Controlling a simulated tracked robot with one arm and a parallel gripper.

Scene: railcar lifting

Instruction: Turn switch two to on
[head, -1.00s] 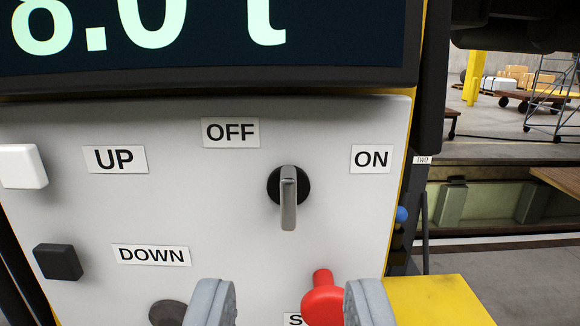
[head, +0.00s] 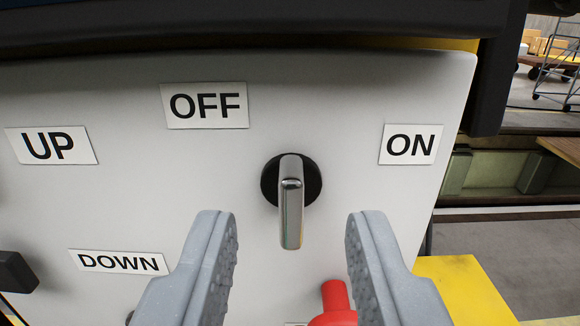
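The switch (head: 291,200) is a chrome lever on a round black base, on a pale grey panel (head: 330,100). Its lever hangs almost straight down. The OFF label (head: 204,105) is above and left of it, and the ON label (head: 411,145) is to its right. My gripper (head: 291,235) is open, with one grey ridged finger on each side of the lever in the picture. The fingers look apart from the lever. The "TWO" tag seen earlier is out of view now.
A red knob (head: 335,305) sits low between the fingers, partly cut off. The UP label (head: 51,146), DOWN label (head: 119,262) and a black button (head: 15,272) are at left. A dark display housing overhangs the top. A yellow surface (head: 465,290) is at lower right.

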